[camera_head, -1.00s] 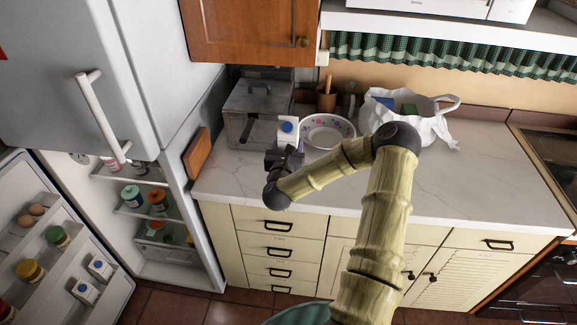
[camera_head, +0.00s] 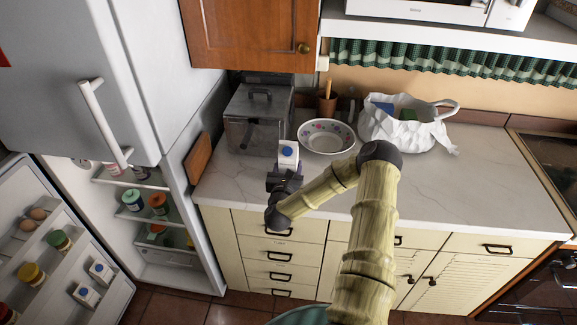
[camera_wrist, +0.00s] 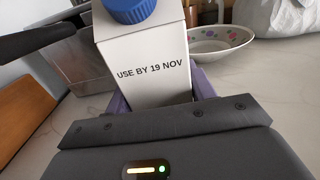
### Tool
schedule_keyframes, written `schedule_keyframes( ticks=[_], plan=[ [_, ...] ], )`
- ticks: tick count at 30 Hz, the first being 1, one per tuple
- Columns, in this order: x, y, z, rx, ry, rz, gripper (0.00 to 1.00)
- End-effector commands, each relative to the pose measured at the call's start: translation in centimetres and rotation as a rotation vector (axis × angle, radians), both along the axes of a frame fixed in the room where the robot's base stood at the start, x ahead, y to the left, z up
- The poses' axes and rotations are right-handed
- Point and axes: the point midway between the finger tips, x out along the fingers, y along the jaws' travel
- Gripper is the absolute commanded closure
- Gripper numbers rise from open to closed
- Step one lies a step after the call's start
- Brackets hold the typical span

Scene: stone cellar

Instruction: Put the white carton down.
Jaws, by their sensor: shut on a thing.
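The white carton (camera_head: 288,152) has a blue cap and stands upright in my gripper (camera_head: 286,172) at the counter's front part, left of centre. In the wrist view the carton (camera_wrist: 148,68) shows the print "USE BY 19 NOV". My gripper (camera_wrist: 155,105) is shut around its lower part, with purple finger parts on both sides. The carton's base is hidden by the gripper, so I cannot tell whether it touches the marble counter (camera_head: 450,195).
A metal box (camera_head: 250,122) stands behind the carton, a flowered bowl (camera_head: 327,137) behind right, and a white bag (camera_head: 405,132) farther right. A wooden board (camera_head: 197,160) leans by the open fridge (camera_head: 150,110). The counter's right part is clear.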

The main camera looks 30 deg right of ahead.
Motion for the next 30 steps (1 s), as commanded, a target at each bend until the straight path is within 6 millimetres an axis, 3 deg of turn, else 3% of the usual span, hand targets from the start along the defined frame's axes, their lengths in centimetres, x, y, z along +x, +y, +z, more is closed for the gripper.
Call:
schedule_keyframes(
  ticks=[8,9,11,23,30],
  plan=[
    [0.0,0.0,-0.2,-0.001,-0.003,0.000,0.91],
    [0.0,0.0,-0.2,0.001,0.001,0.000,0.38],
    [0.0,0.0,-0.2,0.001,0.001,0.000,0.26],
    [0.0,0.0,0.2,0.000,0.000,0.000,0.24],
    [-2.4,1.7,-0.3,0.003,0.003,0.003,0.24]
  ],
)
